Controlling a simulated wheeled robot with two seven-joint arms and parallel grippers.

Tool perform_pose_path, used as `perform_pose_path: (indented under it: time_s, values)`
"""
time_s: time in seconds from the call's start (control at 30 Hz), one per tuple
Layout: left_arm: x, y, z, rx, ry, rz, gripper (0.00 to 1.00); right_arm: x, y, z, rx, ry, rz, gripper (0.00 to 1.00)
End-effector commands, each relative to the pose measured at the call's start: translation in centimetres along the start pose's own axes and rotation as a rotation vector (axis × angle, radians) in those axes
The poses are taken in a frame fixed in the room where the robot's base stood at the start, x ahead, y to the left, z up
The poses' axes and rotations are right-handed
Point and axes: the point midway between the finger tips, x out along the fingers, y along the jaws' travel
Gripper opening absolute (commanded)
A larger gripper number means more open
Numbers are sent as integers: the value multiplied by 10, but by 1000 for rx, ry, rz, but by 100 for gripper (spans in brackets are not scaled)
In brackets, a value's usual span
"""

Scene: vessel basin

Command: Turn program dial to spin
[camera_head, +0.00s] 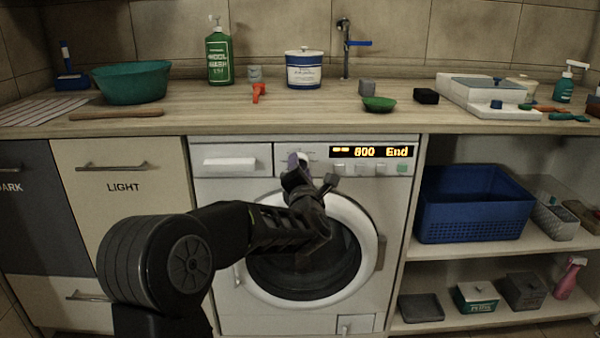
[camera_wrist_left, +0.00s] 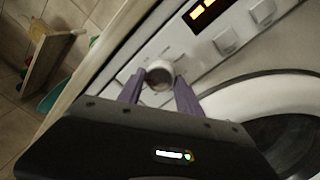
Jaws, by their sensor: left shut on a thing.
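The white washing machine (camera_head: 226,190) stands under the counter with its round door closed. Its display (camera_head: 372,152) reads "800 End". The round program dial (camera_wrist_left: 159,75) is on the control panel, left of the display. My left gripper (camera_wrist_left: 158,88) has its purple fingers on either side of the dial, shut on it. In the head view my left gripper (camera_head: 297,164) covers most of the dial, and the dial's pointer and labels cannot be read. My right gripper is not in view.
Buttons (camera_head: 362,169) sit under the display, close to the gripper. A detergent drawer (camera_head: 230,161) is left of the dial. The wooden counter (camera_head: 200,118) overhangs above. Open shelves with a blue basket (camera_head: 472,205) stand at the right.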

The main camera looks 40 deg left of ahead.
Motion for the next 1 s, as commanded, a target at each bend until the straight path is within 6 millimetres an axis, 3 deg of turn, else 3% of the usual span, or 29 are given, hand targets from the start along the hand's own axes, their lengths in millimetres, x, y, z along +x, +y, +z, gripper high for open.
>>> perform_pose_path:
  time_s: [0.4,0.43,0.7,1.0]
  values:
    - [0,-1,0,15,-1,-1,1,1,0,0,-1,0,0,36]
    - [0,-1,0,15,-1,-1,42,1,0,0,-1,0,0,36]
    - [0,0,0,13,-1,-1,63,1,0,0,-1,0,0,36]
    - [-2,0,0,12,-1,-1,63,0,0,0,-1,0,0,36]
